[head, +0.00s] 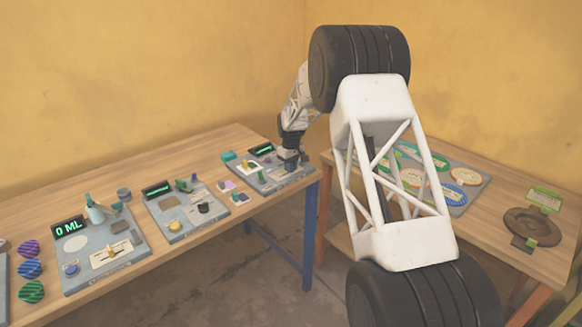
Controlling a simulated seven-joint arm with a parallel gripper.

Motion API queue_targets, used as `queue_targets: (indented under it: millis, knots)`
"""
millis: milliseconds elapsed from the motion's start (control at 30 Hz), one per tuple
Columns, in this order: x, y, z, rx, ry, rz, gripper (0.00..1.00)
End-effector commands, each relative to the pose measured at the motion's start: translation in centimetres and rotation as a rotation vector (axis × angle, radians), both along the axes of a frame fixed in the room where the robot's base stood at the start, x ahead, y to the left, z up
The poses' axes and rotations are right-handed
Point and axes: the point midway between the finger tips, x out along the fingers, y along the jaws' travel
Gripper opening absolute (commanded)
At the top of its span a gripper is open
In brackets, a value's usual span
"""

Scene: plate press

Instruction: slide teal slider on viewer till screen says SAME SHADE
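The viewer, a grey panel (268,176), lies at the right end of the left table. Its small dark screen (262,150) shows green text too small to read. A white patch with a yellow knob (246,166) is on its left part. My gripper (291,161) is low over the panel's right part and points down. I cannot tell whether its fingers are apart or touch anything. I cannot make out the teal slider; it may be hidden by the gripper. A small teal block (228,156) stands at the panel's back left corner.
Left of the viewer lie small coloured chips (227,185), a second panel (172,218), and a panel with a bottle and a screen reading 0 ML (69,228). Striped discs (30,268) lie far left. The right table (500,235) holds an oval-slotted board and a brown dish (532,225).

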Motion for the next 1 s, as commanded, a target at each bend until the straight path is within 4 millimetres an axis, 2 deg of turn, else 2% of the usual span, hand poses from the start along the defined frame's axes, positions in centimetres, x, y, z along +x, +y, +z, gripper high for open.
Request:
queue_targets:
  millis: [233,533,800,833,1000]
  knots:
    - [0.1,-0.1,0.0,0.000,0.000,0.000,0.00]
    - [2.4,-2.3,0.1,0.000,0.000,-0.001,0.00]
    - [2.6,-2.5,0.1,0.000,-0.003,-0.001,0.00]
    - [2.6,-2.5,0.1,0.000,-0.003,-0.001,0.17]
    - [2.5,-2.5,0.1,0.000,-0.001,-0.001,0.40]
